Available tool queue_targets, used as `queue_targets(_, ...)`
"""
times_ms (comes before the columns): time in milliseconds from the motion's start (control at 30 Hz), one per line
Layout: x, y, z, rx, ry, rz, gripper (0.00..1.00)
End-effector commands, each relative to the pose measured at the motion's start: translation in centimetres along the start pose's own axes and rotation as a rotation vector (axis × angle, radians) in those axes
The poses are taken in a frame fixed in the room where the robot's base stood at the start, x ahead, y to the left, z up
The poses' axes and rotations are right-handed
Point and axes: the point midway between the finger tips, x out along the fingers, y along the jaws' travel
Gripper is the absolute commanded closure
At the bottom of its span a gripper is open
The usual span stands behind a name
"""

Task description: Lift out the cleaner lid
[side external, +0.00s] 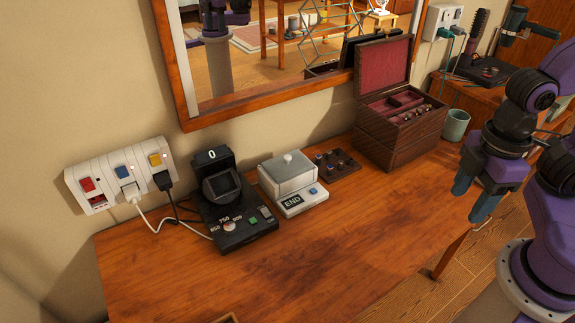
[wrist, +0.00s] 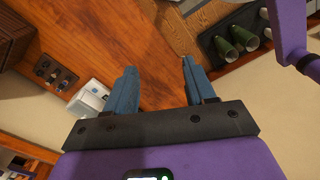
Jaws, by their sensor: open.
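The cleaner is a small white box (side external: 292,203) with a dark display reading END and a blue button, standing on the wooden table. Its grey lid (side external: 290,176) has a pale round knob on top and sits closed on the box. In the wrist view the cleaner (wrist: 90,99) shows at the left, partly cut off by my gripper's body. My gripper (side external: 473,202) is open and empty, pointing down by the table's right end, well to the right of the cleaner. Its two blue fingers stand apart in the wrist view (wrist: 159,68).
A black device (side external: 245,224) with a dial stands left of the cleaner, cabled to a wall socket panel (side external: 122,174). A dark board with knobs (side external: 336,164) and an open wooden jewellery box (side external: 402,132) stand to its right. A cup (side external: 456,124) is beyond. The table front is clear.

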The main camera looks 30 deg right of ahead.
Motion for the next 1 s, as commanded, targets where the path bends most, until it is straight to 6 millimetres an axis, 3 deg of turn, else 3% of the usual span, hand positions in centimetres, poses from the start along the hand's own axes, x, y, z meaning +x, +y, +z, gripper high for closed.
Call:
queue_targets(167, -0.6, 1.1, -2.5, 0.107, -0.001, 0.001, 0.46)
queue_targets(367, -1.9, 4.4, -8.6, 0.404, -0.005, 0.005, 0.46)
queue_targets(700, -3.0, 12.1, -18.3, 0.942, -0.011, 0.012, 0.46)
queue_targets(1000, -2.6, 20.1, -24.6, 1.418, -0.012, 0.020, 0.46)
